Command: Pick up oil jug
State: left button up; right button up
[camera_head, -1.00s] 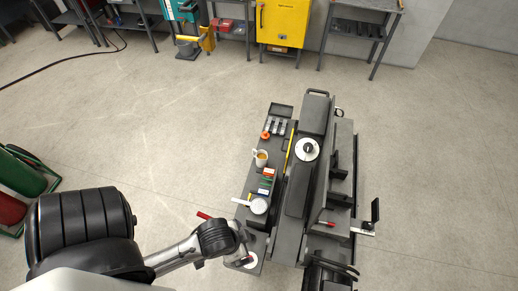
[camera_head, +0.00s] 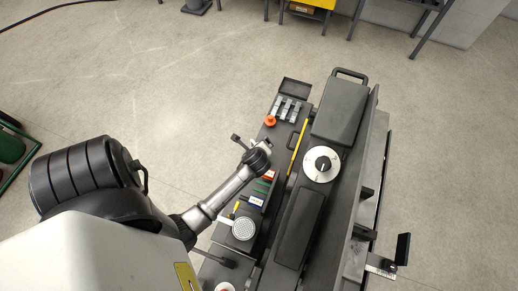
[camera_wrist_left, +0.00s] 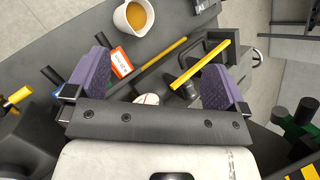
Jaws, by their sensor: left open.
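The oil jug (camera_wrist_left: 133,17) is a small white jug with amber liquid inside. It stands upright at the top of the left wrist view, beyond my fingers and left of their centre line. My left gripper (camera_wrist_left: 152,72) is open, with purple finger pads wide apart and nothing held between them. In the head view the left gripper (camera_head: 254,144) is over the bench left of the machine and hides most or all of the jug. My right gripper is not in view.
The grey machine with a white dial (camera_head: 322,164) stands to the right. Open floor lies left.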

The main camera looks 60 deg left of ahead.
pick_arm(q)
jog(key=w+a+f+m+b, duration=0.1)
jog(key=a+f+m+b, duration=0.1)
jog(key=f, duration=0.4)
jog(key=w+a+f+m+b, duration=0.2)
jog(key=f+b, duration=0.3)
jog(key=f, duration=0.2)
jog(key=w+a+f+m+b, duration=0.2)
jog(key=f+m+b, duration=0.1)
jog(key=f, duration=0.4)
jog(key=shift+w+a+y, duration=0.2)
jog(key=shift+y, duration=0.2)
pick_arm(e)
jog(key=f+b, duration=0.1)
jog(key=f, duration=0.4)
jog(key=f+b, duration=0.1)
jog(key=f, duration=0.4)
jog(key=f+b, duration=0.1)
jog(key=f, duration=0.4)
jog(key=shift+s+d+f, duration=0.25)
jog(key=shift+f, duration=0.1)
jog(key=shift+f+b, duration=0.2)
jog(key=shift+b, duration=0.25)
pick_arm(q)
jog(key=x, duration=0.5)
jog(key=shift+s+f, duration=0.1)
jog(key=shift+f, duration=0.15)
